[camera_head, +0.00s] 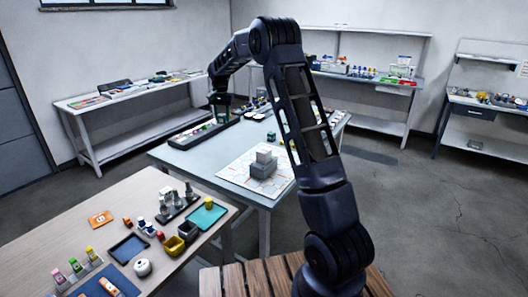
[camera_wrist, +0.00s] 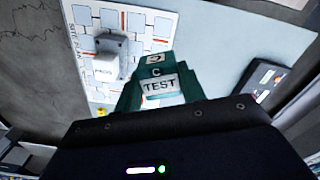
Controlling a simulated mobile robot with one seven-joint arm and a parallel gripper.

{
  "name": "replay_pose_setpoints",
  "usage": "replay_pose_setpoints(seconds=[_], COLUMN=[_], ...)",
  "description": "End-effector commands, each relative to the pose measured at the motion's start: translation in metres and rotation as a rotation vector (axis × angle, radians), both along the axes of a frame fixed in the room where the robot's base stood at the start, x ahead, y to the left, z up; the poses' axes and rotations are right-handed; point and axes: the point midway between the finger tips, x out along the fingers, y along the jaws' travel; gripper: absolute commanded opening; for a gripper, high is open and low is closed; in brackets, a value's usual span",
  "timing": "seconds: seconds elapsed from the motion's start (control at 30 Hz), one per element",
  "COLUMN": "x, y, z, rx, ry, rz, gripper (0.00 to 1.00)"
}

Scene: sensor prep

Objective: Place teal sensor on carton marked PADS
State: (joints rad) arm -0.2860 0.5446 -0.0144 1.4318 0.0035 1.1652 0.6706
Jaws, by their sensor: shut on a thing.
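My gripper (camera_wrist: 160,92) is shut on a dark teal block with a white TEST label, the teal sensor (camera_wrist: 160,84), in the wrist view. In the head view my gripper (camera_head: 221,108) hangs over the far left of the pale table, above a dark tray; the sensor is too small there to make out clearly. The grey carton marked PADS (camera_wrist: 103,68) shows left of the held sensor in the wrist view, apart from it. Grey stacked blocks (camera_head: 263,170) stand on the white printed sheet in the head view; their lettering is not readable there.
The white printed sheet (camera_head: 232,174) lies on the pale table (camera_head: 190,154). A small green block (camera_head: 271,137) stands behind it. A dark tray (camera_head: 193,138) with small parts lies at the table's left. The wooden table (camera_head: 70,212) in front holds several bottles, bins and trays.

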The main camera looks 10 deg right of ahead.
Motion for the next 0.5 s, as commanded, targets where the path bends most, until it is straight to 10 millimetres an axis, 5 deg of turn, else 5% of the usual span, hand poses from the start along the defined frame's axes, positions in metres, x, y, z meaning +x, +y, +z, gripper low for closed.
replay_pose_setpoints(seconds=[0.2,0.5], x=[-0.001,-0.014], y=[-0.097,-0.183], z=[0.018,0.034], rx=[0.002,0.004], ry=[-0.001,0.0], rz=[-0.182,-0.354], gripper=[0.14,0.14])
